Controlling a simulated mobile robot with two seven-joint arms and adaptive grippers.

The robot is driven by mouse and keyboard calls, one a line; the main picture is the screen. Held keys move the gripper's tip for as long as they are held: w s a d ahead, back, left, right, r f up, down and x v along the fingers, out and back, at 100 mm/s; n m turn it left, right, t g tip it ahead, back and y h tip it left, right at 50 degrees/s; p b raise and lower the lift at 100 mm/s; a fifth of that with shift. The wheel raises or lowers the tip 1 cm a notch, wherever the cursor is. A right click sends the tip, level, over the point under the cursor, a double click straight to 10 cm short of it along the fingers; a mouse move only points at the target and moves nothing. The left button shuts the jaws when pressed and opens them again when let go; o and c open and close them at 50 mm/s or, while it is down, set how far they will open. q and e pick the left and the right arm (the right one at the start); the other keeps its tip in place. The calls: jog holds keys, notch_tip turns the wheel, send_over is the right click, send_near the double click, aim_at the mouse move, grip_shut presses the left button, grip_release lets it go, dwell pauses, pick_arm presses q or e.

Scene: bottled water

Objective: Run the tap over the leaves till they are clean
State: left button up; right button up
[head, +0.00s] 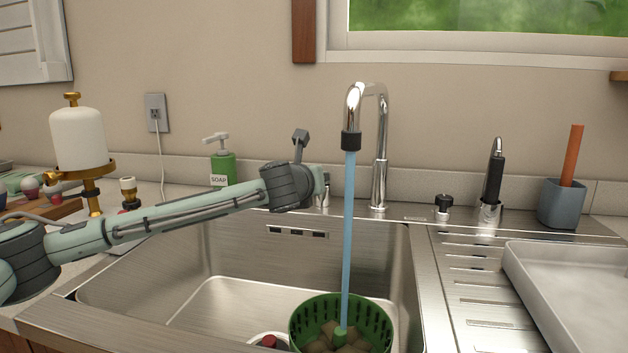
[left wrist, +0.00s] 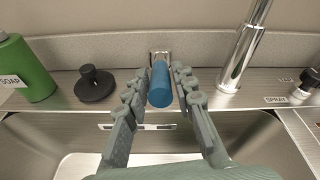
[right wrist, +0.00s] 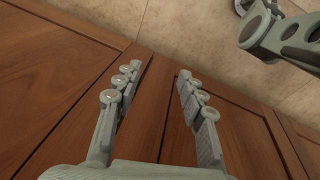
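Blue water (head: 348,230) runs from the chrome tap (head: 380,150) into a green slotted basket (head: 372,312) in the sink. The basket is cut off by the bottom edge. It holds brownish pieces (head: 318,345) and a green upright part where the stream lands; I cannot tell how clean they are. My left gripper (left wrist: 158,76) is behind the sink, left of the spout. Its fingers are apart on either side of a blue tap handle (left wrist: 160,88), with a gap at least on the left. My right gripper (right wrist: 158,72) is open and empty, by wooden cabinet doors.
The steel sink (head: 215,255) has free room left of the basket. A green soap bottle (head: 222,166) stands behind it. At right are a ribbed drainer (head: 480,295), a pale tray (head: 575,285), a black sprayer (head: 494,175) and a grey cup (head: 562,205).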

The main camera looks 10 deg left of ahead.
pick_arm(q)
jog(key=shift+o, duration=0.8)
jog(key=shift+s, duration=0.2)
jog(key=v, duration=1.1)
jog(key=shift+s, duration=0.3)
pick_arm(e)
jog(key=shift+a, duration=0.25)
pick_arm(q)
jog(key=shift+r, duration=0.1)
jog(key=shift+c, duration=0.6)
